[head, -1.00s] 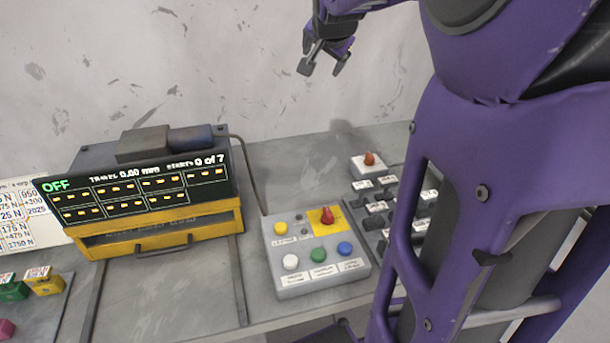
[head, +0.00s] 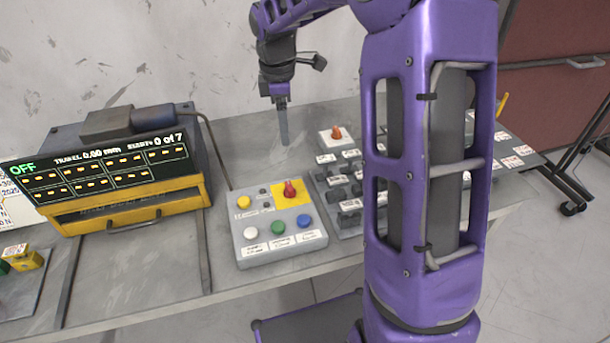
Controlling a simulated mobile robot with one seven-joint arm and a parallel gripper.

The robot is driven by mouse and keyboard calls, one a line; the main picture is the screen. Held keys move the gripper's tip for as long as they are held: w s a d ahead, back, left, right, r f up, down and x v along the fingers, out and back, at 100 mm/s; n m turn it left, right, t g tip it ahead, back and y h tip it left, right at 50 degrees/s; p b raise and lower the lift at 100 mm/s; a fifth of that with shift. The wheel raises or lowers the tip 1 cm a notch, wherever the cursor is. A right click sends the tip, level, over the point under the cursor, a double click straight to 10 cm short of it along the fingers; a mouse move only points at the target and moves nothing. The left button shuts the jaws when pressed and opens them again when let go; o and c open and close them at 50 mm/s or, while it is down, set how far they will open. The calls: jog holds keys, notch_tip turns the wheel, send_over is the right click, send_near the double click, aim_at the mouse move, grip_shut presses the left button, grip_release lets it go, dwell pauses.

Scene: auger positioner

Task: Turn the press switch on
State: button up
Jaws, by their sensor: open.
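A grey control box (head: 262,254) sits on the bench. It carries a red rotary switch (head: 290,190) on a yellow plate, with yellow, white, green and blue buttons. A second orange-red switch (head: 337,133) stands on a small white box behind and to the right. Labels are too small to read, so I cannot tell which is the press switch. A display unit (head: 105,165) at left reads "OFF", travel 0.00 mm and 0 of 7. My gripper (head: 291,98) is open and empty, pointing down, above the back of the bench behind the control box.
A panel of dark labelled blocks (head: 345,188) lies right of the control box, partly hidden by my purple arm. A cable (head: 215,150) runs from the display unit toward the control box. A yellow block (head: 22,257) lies at far left. Bare bench (head: 250,150) lies behind the control box.

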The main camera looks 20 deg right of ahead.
jog(key=s+n, duration=0.1)
jog(key=n, duration=0.1)
jog(key=b, duration=0.2)
send_near(289, 185)
jog(key=shift+g+y, duration=0.4)
jog(key=f, duration=0.8)
jog(key=shift+w+d+f, duration=0.25)
jog(key=shift+d+f, duration=0.1)
jog(key=shift+d, duration=0.05)
grip_shut()
